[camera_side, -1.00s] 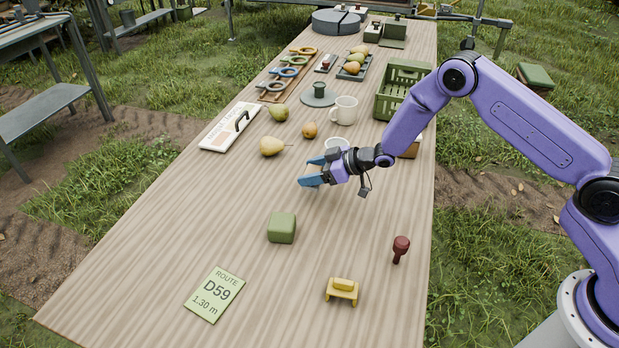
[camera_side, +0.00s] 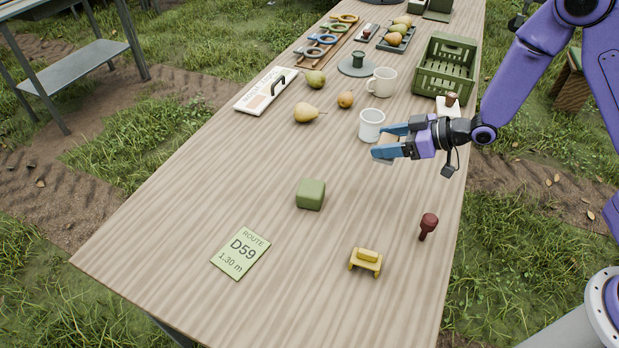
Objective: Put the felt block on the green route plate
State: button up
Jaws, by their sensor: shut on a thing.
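My gripper (camera_side: 384,146) is just right of and in front of a small white cup, above the table. Its blue fingers are shut on a tan block (camera_side: 387,144), which shows only partly between them. The green route plate (camera_side: 240,253), marked "ROUTE D59 1.30 m", lies flat near the table's front left, with nothing on it. A green block (camera_side: 310,194) with rounded edges stands on the table between the plate and my gripper, apart from both. I cannot tell from its surface which block is felt.
The white cup (camera_side: 371,126), a mug (camera_side: 382,82), pears (camera_side: 306,112) and a green crate (camera_side: 446,66) stand farther back. The wood around the plate is clear.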

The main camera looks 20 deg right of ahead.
jog(key=s+a+n+g+y, duration=0.1)
jog(key=s+a+n+g, duration=0.1)
jog(key=s+a, duration=0.8)
jog(key=s+a+n+g+y, duration=0.2)
jog(key=s+a, duration=0.2)
jog(key=a, duration=1.2)
send_over(241, 252)
jog(key=f, duration=0.8)
jog(key=shift+s+d+f, duration=0.15)
jog(key=shift+d+f, duration=0.05)
jog(key=shift+a+f, duration=0.25)
jog(key=shift+f, duration=0.15)
jog(key=shift+w+f, duration=0.2)
jog(key=shift+f, duration=1.3)
jog(key=shift+f, duration=0.15)
jog(key=o, duration=1.1)
jog(key=shift+c, duration=0.2)
